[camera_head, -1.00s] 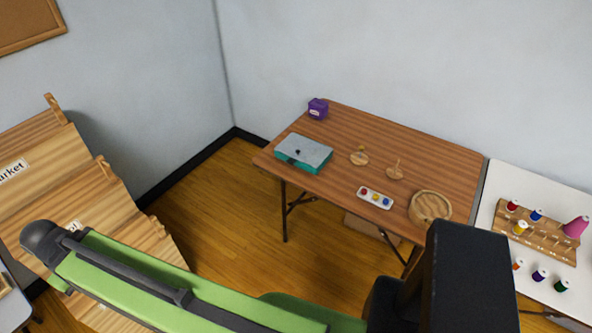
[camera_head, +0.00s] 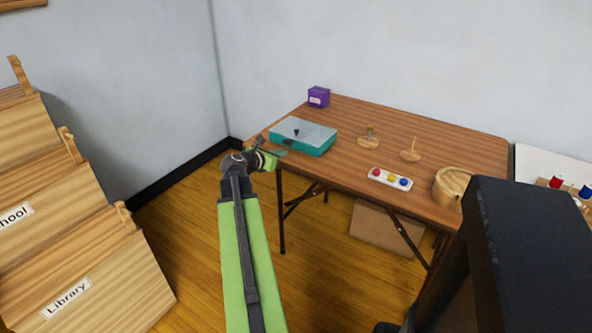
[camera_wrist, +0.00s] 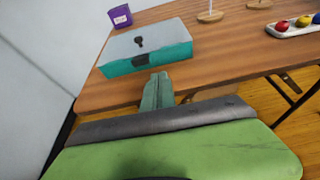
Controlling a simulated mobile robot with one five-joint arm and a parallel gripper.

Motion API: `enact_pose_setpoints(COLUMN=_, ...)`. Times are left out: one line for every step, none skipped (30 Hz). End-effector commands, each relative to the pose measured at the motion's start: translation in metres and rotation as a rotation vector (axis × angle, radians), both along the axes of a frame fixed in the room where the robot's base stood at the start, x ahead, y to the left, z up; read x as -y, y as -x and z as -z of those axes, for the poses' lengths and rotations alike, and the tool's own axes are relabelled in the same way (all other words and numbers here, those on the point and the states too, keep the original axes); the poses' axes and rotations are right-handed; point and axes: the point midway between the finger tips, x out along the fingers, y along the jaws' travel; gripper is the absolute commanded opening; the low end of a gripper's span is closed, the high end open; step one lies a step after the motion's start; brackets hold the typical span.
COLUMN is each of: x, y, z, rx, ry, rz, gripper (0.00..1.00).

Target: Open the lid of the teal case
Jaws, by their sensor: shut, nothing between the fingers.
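The teal case (camera_head: 318,148) sits at the left end of the brown table, its lid down. The lid has a pale grey top (camera_head: 304,132) with a small dark knob on it. In the wrist view the case (camera_wrist: 150,59) shows a dark latch (camera_wrist: 141,61) on its front face. My gripper (camera_head: 280,153) is shut and empty at the table's left front edge, just in front of the case. In the wrist view its fingers (camera_wrist: 159,82) point at the case's front, below the latch; I cannot tell whether they touch it.
A purple box (camera_head: 318,97) stands behind the case. Two wooden stands (camera_head: 368,141), a white tray (camera_head: 390,179) with coloured balls and a round wooden box (camera_head: 452,186) are to the right on the table (camera_head: 430,130). Wooden labelled bins (camera_head: 80,260) stand at left.

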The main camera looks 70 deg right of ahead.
Motion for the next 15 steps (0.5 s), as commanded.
enact_pose_setpoints(x=0.004, y=0.006, z=0.003, rx=-0.024, ry=0.004, rz=-0.003, gripper=0.0)
enact_pose_setpoints(x=0.006, y=0.008, z=0.001, rx=-0.034, ry=0.006, rz=-0.005, gripper=0.0)
enact_pose_setpoints(x=0.006, y=0.009, z=0.0, rx=-0.039, ry=0.007, rz=-0.005, gripper=0.0)
enact_pose_setpoints(x=0.006, y=0.009, z=-0.001, rx=-0.04, ry=0.007, rz=-0.006, gripper=0.0)
enact_pose_setpoints(x=0.007, y=0.009, z=-0.001, rx=-0.039, ry=0.006, rz=-0.005, gripper=0.0)
enact_pose_setpoints(x=0.009, y=0.009, z=0.0, rx=-0.039, ry=0.006, rz=-0.004, gripper=0.0)
enact_pose_setpoints(x=0.011, y=0.01, z=0.001, rx=-0.038, ry=0.005, rz=-0.004, gripper=0.0)
enact_pose_setpoints(x=0.014, y=0.01, z=0.002, rx=-0.037, ry=0.006, rz=-0.004, gripper=0.0)
enact_pose_setpoints(x=0.019, y=0.011, z=0.005, rx=-0.037, ry=0.005, rz=-0.002, gripper=0.0)
enact_pose_setpoints(x=0.023, y=0.012, z=0.007, rx=-0.037, ry=0.005, rz=-0.002, gripper=0.0)
enact_pose_setpoints(x=0.029, y=0.014, z=0.009, rx=-0.036, ry=0.005, rz=-0.002, gripper=0.0)
enact_pose_setpoints(x=0.036, y=0.016, z=0.012, rx=-0.036, ry=0.005, rz=-0.002, gripper=0.0)
enact_pose_setpoints(x=0.042, y=0.017, z=0.015, rx=-0.036, ry=0.005, rz=-0.002, gripper=0.0)
enact_pose_setpoints(x=0.048, y=0.018, z=0.017, rx=-0.036, ry=0.005, rz=-0.001, gripper=0.0)
enact_pose_setpoints(x=0.056, y=0.021, z=0.02, rx=-0.036, ry=0.005, rz=-0.001, gripper=0.0)
